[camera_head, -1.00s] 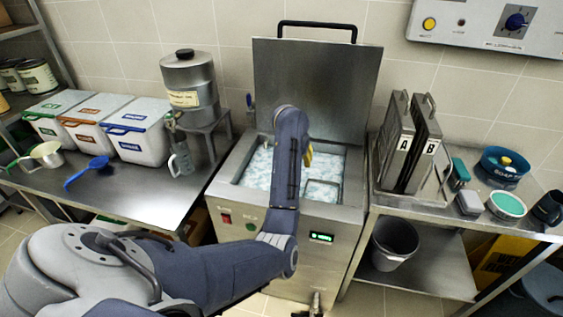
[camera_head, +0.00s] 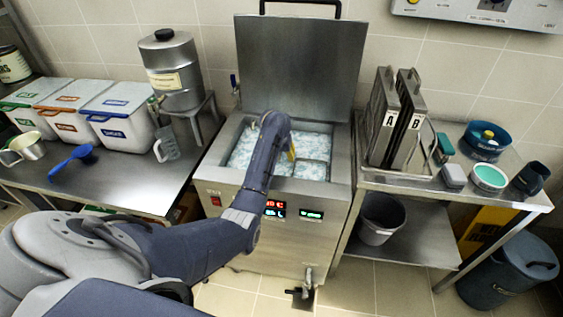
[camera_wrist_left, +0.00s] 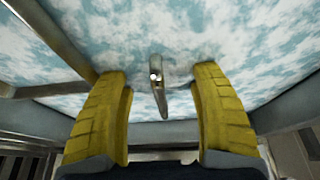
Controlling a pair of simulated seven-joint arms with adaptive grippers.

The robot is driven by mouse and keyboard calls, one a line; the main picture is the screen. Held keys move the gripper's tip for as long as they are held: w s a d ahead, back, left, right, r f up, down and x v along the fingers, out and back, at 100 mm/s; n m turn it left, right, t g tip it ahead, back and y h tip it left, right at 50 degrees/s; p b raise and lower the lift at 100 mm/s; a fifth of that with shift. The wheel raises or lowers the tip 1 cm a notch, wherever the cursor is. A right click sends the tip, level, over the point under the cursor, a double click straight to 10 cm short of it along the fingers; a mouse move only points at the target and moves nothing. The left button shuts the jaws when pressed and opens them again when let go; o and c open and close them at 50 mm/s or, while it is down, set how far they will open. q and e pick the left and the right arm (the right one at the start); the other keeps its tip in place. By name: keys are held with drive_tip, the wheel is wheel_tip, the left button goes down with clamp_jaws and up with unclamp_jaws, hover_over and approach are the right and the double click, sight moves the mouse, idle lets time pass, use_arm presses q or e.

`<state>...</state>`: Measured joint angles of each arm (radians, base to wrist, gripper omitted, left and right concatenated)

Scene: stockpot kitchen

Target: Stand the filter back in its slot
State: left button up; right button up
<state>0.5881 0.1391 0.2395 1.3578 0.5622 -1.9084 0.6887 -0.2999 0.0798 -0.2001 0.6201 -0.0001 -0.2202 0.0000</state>
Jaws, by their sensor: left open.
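My left gripper (camera_head: 290,150) reaches into the open tank (camera_head: 340,125) at the centre, mostly hidden by its own arm in the head view. In the left wrist view its two yellow fingers (camera_wrist_left: 159,78) are open. A narrow metal bar (camera_wrist_left: 162,102) pokes up through the foam between them, apart from both fingers; what it belongs to is hidden under the foam. Two flat grey filters, A (camera_head: 384,128) and B (camera_head: 408,128), stand side by side, slightly tilted, on the right table. My right gripper is not in view.
White-blue foam (camera_head: 240,152) covers the tank's liquid. The raised lid (camera_head: 290,65) stands behind it. A metal frame edge (camera_wrist_left: 45,40) crosses the left of the wrist view. A blue bowl (camera_head: 485,138) and sponge dishes sit right; lidded bins (camera_head: 120,115) stand left.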

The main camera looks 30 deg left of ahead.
sight(282, 159)
use_arm(q)
drive_tip(key=shift+x, duration=2.9)
drive_tip(key=shift+c, duration=0.3)
clamp_jaws()
drive_tip(key=shift+w+r, duration=0.1)
drive_tip(key=shift+r, duration=6.1)
